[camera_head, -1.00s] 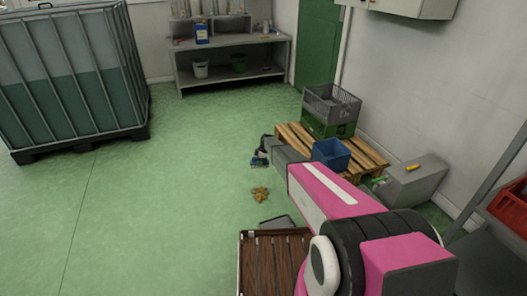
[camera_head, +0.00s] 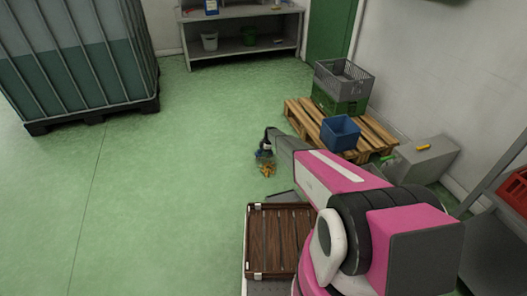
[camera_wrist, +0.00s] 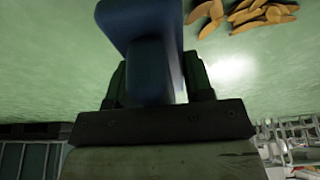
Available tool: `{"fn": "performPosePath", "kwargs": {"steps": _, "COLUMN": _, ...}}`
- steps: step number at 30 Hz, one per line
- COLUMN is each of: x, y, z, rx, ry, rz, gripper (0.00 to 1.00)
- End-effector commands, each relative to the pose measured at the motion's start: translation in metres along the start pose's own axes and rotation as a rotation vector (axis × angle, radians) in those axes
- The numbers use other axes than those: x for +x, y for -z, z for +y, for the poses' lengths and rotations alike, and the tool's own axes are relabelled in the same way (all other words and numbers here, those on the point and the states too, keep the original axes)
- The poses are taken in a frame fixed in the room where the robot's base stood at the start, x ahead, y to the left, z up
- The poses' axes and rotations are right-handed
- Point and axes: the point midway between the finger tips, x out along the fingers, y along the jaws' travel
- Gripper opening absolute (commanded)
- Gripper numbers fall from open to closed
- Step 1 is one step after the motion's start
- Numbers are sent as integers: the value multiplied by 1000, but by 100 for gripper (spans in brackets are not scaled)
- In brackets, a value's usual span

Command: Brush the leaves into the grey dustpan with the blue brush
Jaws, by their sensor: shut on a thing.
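My gripper (camera_wrist: 157,88) is shut on the blue brush (camera_wrist: 142,35), whose body fills the upper middle of the wrist view. In the head view the brush (camera_head: 263,157) is small at the end of my arm, low over the green floor. The yellow-brown leaves (camera_head: 267,171) lie in a small pile just in front of it; I cannot tell whether the brush touches them. The leaves (camera_wrist: 262,12) also show at the top right of the wrist view. The grey dustpan (camera_head: 283,196) lies on the floor nearer to me than the leaves, partly hidden.
A wooden pallet (camera_head: 374,142) with a blue bin (camera_head: 340,132) and stacked crates (camera_head: 342,88) stands right of my arm. A brown slatted crate (camera_head: 278,240) is near my base. A large liquid tank (camera_head: 75,60) stands at the left. Floor left of the leaves is clear.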

Motion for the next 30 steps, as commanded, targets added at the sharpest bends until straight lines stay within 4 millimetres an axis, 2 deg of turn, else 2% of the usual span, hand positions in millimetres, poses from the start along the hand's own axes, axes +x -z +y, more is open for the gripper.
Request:
{"fn": "performPosePath", "kwargs": {"steps": 11, "x": 28, "y": -9, "z": 1, "rx": 1, "ry": -1, "rz": 0, "gripper": 0}}
{"fn": "performPosePath", "kwargs": {"steps": 30, "x": 27, "y": -8, "z": -50, "rx": 1, "ry": -1, "rz": 0, "gripper": 0}}
